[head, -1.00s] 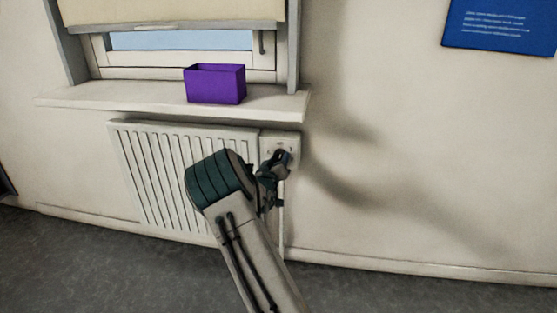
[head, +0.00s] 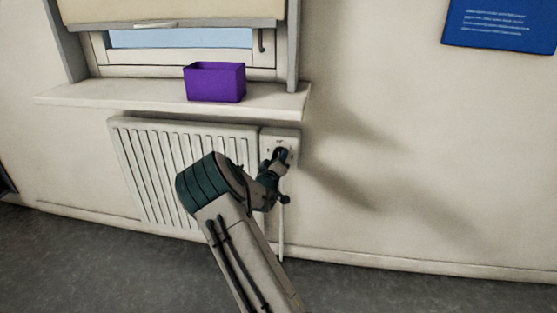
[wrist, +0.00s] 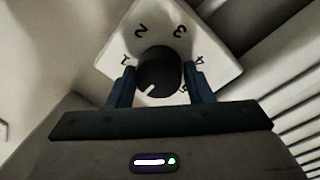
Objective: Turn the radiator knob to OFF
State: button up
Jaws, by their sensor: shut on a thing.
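The radiator knob (wrist: 160,68) is round and dark, on a white plate (wrist: 215,45) that also shows in the head view (head: 291,139). Its pale pointer mark points down and slightly left in the wrist view. The plate shows a 2 and a 3 above the knob and further marks at its sides; one mark at lower right is partly covered and I cannot read OFF. My gripper (wrist: 161,84) is shut on the knob, one blue finger on each side. In the head view my gripper (head: 281,157) is at the plate and hides most of the knob.
The ribbed white radiator (head: 150,170) is left of the plate. Above it, a window sill (head: 120,100) holds a purple box (head: 216,84). A white pipe (head: 281,235) runs down below the plate. The wall to the right is clear below a blue sign (head: 500,25).

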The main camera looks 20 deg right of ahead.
jog(key=o, duration=1)
jog(key=shift+s+d+f, duration=0.1)
jog(key=shift+s+d, duration=0.05)
jog(key=shift+d, duration=0.1)
jog(key=shift+a, duration=0.1)
jog(key=shift+a, duration=0.1)
jog(key=p+v, duration=0.2)
jog(key=v, duration=1.1)
jog(key=shift+s+a+p, duration=0.15)
jog(key=shift+s+p, duration=0.15)
